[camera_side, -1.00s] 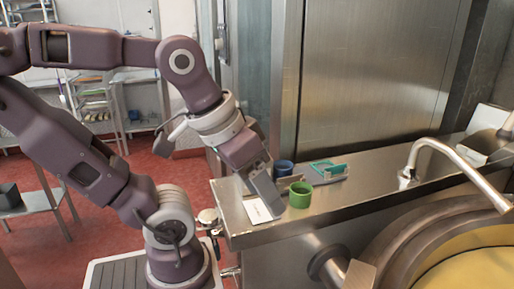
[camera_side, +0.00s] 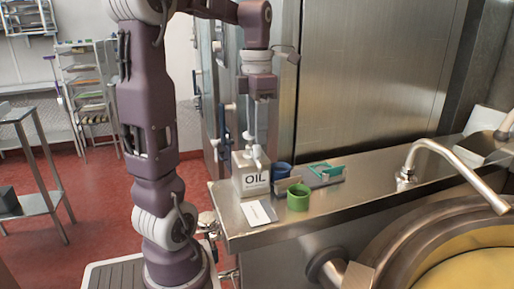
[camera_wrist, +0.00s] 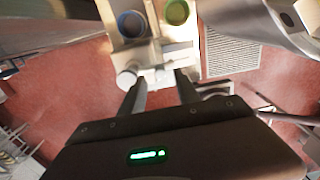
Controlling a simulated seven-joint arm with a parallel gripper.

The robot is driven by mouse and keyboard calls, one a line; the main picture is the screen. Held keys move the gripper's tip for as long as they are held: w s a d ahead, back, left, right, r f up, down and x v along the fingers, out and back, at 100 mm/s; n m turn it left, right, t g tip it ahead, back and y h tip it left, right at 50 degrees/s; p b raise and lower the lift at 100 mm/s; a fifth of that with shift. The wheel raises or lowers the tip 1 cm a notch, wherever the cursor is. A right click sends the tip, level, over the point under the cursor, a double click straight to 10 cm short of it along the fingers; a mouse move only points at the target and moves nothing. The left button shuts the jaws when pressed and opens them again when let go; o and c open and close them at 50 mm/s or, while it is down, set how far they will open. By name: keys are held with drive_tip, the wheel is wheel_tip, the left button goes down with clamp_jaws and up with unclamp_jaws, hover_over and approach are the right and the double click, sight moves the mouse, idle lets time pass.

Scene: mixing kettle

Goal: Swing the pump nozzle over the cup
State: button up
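The white OIL container (camera_side: 254,184) stands upright at the left end of the steel counter, with a pale pump nozzle (camera_side: 254,155) on top. My gripper (camera_side: 256,136) points down just above the pump. In the wrist view my gripper (camera_wrist: 161,82) has its two dark fingers spread apart, with pale pump parts (camera_wrist: 128,76) near their tips. I cannot tell whether a finger touches the pump. A green cup (camera_side: 298,199) stands to the right of the container, nearer the front. A blue cup (camera_side: 281,173) stands close behind it. Both cups show in the wrist view, green (camera_wrist: 177,12) and blue (camera_wrist: 131,23).
A white card (camera_side: 259,213) lies in front of the container. A metal holder with a teal item (camera_side: 322,170) stands behind the cups. The counter (camera_side: 350,200) is clear further right, up to a curved tap (camera_side: 440,148) and a large kettle (camera_side: 400,250). A steel panel rises behind.

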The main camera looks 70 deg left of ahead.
sight(257, 148)
drive_tip(key=shift+f, duration=2.45)
drive_tip(key=shift+c, duration=0.5)
drive_tip(key=shift+c, duration=1.4)
drive_tip(key=shift+d+f, duration=0.1)
